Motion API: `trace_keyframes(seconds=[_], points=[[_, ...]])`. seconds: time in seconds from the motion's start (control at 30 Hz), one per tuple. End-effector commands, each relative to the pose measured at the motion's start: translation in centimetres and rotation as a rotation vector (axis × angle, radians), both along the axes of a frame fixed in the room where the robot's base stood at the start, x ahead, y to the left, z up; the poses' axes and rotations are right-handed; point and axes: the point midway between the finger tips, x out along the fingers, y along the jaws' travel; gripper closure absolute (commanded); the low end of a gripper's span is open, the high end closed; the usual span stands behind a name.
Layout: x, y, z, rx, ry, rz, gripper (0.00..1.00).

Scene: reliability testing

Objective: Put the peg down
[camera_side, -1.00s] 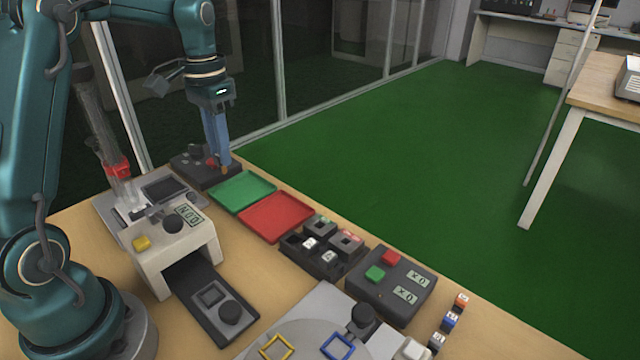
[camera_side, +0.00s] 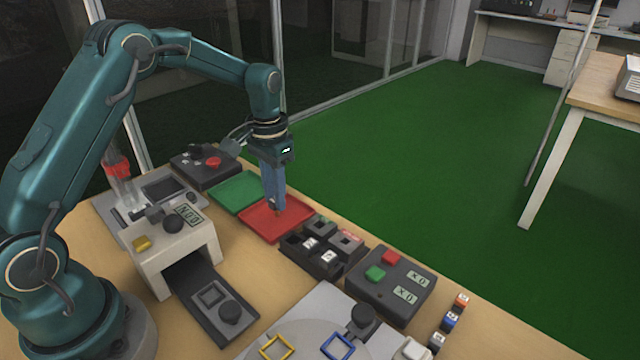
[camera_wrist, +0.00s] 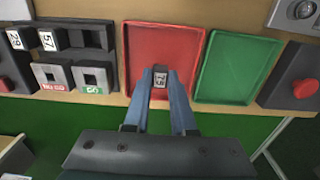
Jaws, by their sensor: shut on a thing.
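My gripper (camera_side: 276,204) points down over the red tray (camera_side: 262,229). In the wrist view my gripper (camera_wrist: 160,72) is shut on a small dark peg (camera_wrist: 160,81) with a white number label. The peg is between the fingertips, over the red tray (camera_wrist: 148,36), which looks empty otherwise. Whether the peg touches the tray floor I cannot tell. In the side view the peg is mostly hidden by the fingers.
The empty green tray (camera_side: 235,190) adjoins the red one. A dark block (camera_side: 318,259) with numbered pegs and gauge holes stands on the other side. A box with a red button (camera_side: 213,162) is behind the green tray. A button box (camera_side: 392,285) stands at the right.

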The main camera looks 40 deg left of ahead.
Motion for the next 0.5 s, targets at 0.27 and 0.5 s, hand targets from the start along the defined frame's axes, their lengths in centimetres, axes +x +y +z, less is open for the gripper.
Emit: trace_keyframes(seconds=[0.27,0.5], points=[[-0.02,0.01,-0.18,0.000,0.001,0.000,0.69],[-0.01,0.02,-0.14,0.000,0.000,0.000,0.46]])
